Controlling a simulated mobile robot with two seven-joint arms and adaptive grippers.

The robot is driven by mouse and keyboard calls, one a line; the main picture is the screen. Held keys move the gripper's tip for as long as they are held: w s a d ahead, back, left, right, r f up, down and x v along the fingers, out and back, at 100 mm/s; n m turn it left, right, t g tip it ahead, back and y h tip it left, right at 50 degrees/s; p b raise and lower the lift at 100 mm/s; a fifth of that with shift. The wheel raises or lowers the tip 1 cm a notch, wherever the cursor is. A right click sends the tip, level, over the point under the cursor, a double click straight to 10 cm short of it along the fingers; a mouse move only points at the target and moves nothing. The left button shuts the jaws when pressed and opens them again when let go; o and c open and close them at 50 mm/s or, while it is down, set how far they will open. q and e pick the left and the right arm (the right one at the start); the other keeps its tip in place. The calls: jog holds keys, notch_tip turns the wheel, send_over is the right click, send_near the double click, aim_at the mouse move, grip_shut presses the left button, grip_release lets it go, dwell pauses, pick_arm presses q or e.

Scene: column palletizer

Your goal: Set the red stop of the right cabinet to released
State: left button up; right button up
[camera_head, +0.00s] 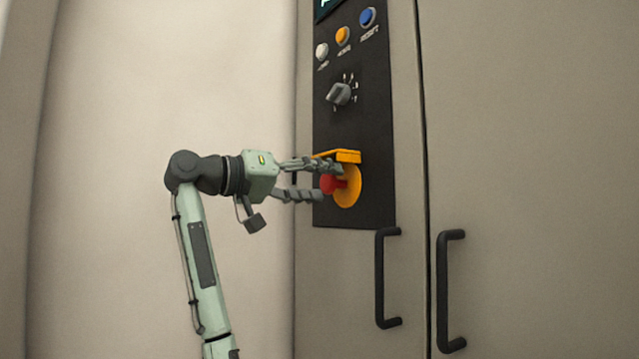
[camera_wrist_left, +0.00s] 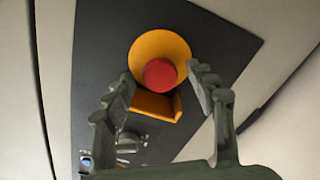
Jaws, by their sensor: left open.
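The red stop (camera_head: 328,184) is a round red button on a yellow disc (camera_head: 350,187), low on the dark panel of the cabinet, under a small yellow guard (camera_head: 347,156). My left gripper (camera_head: 330,180) is open in front of it, with one finger above and one below. In the left wrist view the red stop (camera_wrist_left: 160,74) lies ahead, between and beyond the open fingertips of my left gripper (camera_wrist_left: 162,84). The fingers appear apart from the button, though the exact gap is hard to tell. My right gripper is not in view.
Above the stop are a grey rotary knob (camera_head: 339,93) and white (camera_head: 322,51), orange (camera_head: 343,35) and blue (camera_head: 367,17) buttons. Two black door handles (camera_head: 381,280) (camera_head: 442,290) stick out below and to the right. The space left of the cabinet is clear apart from my arm.

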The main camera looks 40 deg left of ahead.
pick_arm(q)
jog(key=v, duration=1.2)
jog(key=shift+d, duration=0.1)
